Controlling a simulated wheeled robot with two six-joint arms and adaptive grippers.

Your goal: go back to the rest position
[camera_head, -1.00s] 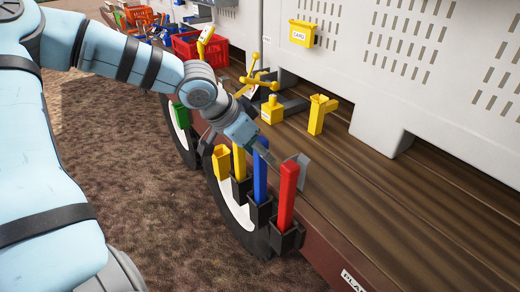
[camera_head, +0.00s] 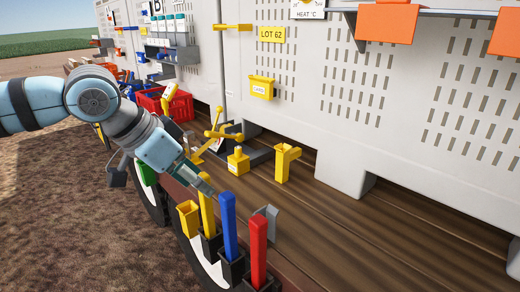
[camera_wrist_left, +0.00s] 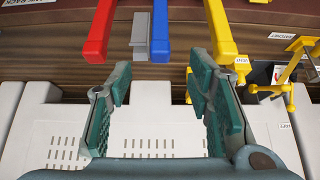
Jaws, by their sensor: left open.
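My left arm comes in from the left in the head view. Its gripper (camera_head: 200,185) is above the wagon's edge, close to the top of the yellow post (camera_head: 206,212). In the left wrist view the gripper (camera_wrist_left: 160,82) has its green fingers spread wide with nothing between them. Beyond the fingertips stand the red post (camera_wrist_left: 101,30), the blue post (camera_wrist_left: 160,32) and the yellow post (camera_wrist_left: 219,32). The blue post (camera_head: 229,225) and red post (camera_head: 258,250) stand in dark holders in the head view. My right gripper is not in view.
The wooden deck (camera_head: 390,235) is mostly clear. On it stand a yellow bottle-like block (camera_head: 238,160) and a yellow spout-like piece (camera_head: 283,162). A red crate (camera_head: 178,105) is behind my arm. A white slotted wall (camera_head: 360,110) carries a yellow card box (camera_head: 262,88).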

